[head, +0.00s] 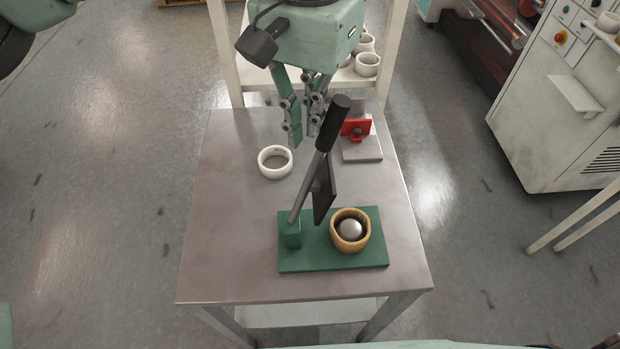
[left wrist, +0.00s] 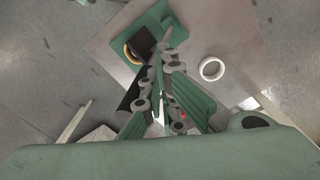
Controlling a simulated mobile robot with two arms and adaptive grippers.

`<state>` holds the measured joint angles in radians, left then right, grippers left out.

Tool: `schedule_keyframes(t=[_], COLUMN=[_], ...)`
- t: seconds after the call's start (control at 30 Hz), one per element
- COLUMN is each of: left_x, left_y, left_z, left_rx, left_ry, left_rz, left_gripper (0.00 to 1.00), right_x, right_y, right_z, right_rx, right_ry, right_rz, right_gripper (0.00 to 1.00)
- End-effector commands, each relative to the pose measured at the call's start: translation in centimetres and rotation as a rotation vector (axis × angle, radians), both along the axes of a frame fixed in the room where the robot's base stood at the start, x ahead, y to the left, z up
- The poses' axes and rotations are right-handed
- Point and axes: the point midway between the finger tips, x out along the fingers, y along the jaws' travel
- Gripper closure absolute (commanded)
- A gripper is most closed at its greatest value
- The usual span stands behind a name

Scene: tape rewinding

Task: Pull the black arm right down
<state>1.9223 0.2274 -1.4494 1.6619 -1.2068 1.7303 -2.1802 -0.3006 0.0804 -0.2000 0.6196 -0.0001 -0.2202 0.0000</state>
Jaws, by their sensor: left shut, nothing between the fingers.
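The black arm (head: 333,123) is a lever with a thick black handle, a grey rod and a dark flat plate (head: 324,190). It stands raised and tilted over a green base (head: 300,262) on the table. A tan ring (head: 336,238) with a silver round piece inside sits on the base, right of the lever's foot. My left gripper (head: 305,138) comes in from the top, shut and empty, and appears just left of the black handle. I cannot tell whether they touch. The tan ring is partly hidden in the left wrist view (left wrist: 128,56). My right gripper is not in view.
A white ring (head: 264,166) lies on the grey table (head: 215,240) left of the lever. A red holder on a pale block (head: 362,151) stands at the back right. Several white rings (head: 367,64) sit on a shelf behind. The table's front left is clear.

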Motion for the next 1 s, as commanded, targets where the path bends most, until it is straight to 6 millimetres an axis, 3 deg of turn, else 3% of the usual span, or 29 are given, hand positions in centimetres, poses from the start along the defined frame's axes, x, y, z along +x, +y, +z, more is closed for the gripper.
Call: schedule_keyframes(t=[0.13,0.5,1.0], left_x=[0.0,0.0,-0.1], left_y=[-0.5,-4.3,-5.5], left_z=[-0.1,-0.9,-1.4], left_rx=[0.000,0.000,0.001], left_ry=[0.001,0.001,0.002], left_rz=[-0.001,0.000,-0.001], left_gripper=[1.00,1.00,1.00], right_x=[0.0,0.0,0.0], right_y=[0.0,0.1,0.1], right_z=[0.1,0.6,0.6], right_rx=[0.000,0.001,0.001], right_ry=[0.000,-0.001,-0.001], right_rz=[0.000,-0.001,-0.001], right_gripper=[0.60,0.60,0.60])
